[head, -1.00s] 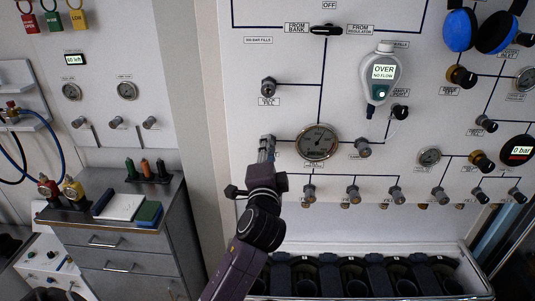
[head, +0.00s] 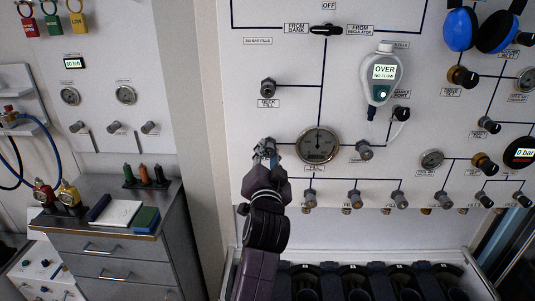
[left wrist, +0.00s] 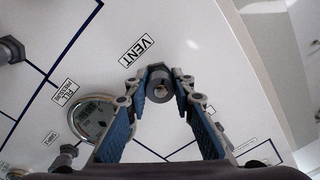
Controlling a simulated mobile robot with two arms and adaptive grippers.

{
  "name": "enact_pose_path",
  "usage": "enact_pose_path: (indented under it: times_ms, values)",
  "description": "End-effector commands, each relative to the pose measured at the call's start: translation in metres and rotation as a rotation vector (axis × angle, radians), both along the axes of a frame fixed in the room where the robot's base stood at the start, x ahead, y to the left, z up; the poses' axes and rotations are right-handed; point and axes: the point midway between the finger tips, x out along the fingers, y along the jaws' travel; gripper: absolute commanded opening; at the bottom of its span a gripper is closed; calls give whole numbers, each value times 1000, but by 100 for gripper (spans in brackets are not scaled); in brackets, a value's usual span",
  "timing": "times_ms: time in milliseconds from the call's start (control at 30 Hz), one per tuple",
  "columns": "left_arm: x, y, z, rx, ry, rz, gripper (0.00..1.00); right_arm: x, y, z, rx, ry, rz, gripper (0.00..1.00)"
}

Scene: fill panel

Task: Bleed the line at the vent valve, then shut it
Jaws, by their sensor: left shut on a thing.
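The vent valve's grey round knob (left wrist: 161,94) is on the white panel (left wrist: 215,60) beside the VENT label (left wrist: 137,50) in the left wrist view. My left gripper (left wrist: 162,84) is shut on this knob, with a blue-padded finger on either side. In the head view my left gripper (head: 266,152) is at the panel, just left of the round fill pressure gauge (head: 317,145), and hides most of the knob. The gauge also shows in the left wrist view (left wrist: 93,118). My right gripper is not in view.
A hanging meter (head: 382,72) reads OVER, NO FLOW. A rack of dark cylinder bays (head: 350,282) is underneath. A grey drawer cabinet (head: 125,248) stands left.

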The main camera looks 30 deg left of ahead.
Motion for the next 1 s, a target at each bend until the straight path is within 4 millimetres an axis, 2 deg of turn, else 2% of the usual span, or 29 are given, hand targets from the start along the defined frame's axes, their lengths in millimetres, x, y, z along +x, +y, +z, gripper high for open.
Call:
enact_pose_path:
  times_ms: [467, 500, 633, 900, 1000]
  values:
    - [0, 0, -2, -13, -4, 1, 0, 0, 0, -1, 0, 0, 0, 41]
    - [0, 0, -2, -13, -4, 1, 26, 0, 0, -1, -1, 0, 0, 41]
    - [0, 0, -1, -12, -4, 1, 40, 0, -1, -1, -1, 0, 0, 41]
    - [0, 0, 0, -12, -6, 1, 41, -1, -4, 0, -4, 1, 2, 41]
    - [0, 0, 6, -10, -8, 1, 41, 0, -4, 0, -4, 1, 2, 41]
